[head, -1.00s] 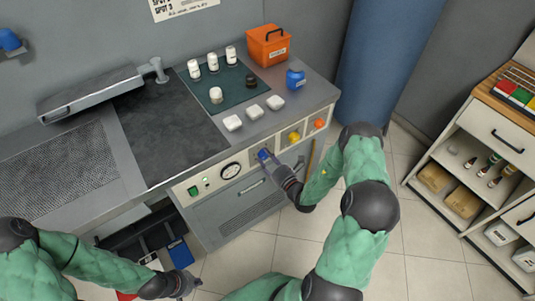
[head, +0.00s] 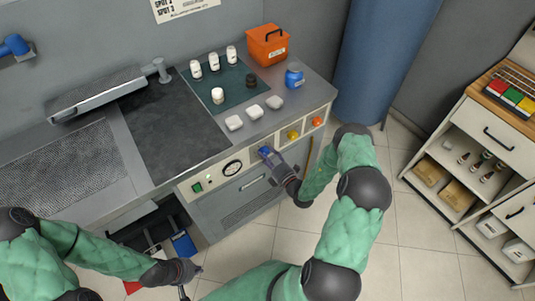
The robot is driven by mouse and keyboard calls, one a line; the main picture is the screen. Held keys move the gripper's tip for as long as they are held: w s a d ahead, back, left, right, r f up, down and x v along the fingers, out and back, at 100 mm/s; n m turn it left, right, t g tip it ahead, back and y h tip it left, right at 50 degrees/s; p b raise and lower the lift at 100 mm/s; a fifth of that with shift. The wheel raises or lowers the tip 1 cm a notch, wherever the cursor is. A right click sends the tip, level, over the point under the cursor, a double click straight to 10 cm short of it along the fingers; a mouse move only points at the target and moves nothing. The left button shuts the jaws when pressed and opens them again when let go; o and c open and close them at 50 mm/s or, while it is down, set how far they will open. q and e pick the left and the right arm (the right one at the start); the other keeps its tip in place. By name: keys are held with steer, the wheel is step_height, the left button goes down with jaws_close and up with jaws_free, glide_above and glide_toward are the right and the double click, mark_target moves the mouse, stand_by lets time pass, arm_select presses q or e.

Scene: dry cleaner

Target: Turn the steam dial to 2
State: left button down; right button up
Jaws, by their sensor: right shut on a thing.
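The blue steam dial (head: 264,152) sits on the cream front panel, between the round gauge (head: 232,168) and the yellow knob (head: 293,135). My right gripper (head: 270,157) is shut on the dial from the front. The fingers cover most of the dial and its markings, so its setting cannot be read. My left gripper (head: 189,281) hangs low in front of the cabinet, holding nothing that I can see. Its fingers are small and partly cut by view, so its opening is unclear.
White bottles (head: 218,95) and white blocks (head: 234,122) stand on the counter, with an orange box (head: 267,44) and a blue jar (head: 294,76) behind. A green switch (head: 197,187) and an orange knob (head: 317,121) are on the panel. A shelf unit (head: 487,146) stands right.

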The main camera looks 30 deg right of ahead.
steer(key=shift+w+d+r+m+p, duration=0.15)
steer(key=shift+d+m+p, duration=0.25)
steer(key=shift+m, duration=0.6)
steer(key=o, duration=1.1)
steer(key=shift+f, duration=0.25)
steer(key=shift+a, duration=0.15)
steer(key=shift+s, duration=0.25)
steer(key=s, duration=0.7)
steer(key=s+d, duration=0.1)
steer(key=s, duration=0.3)
steer(key=shift+s, duration=0.3)
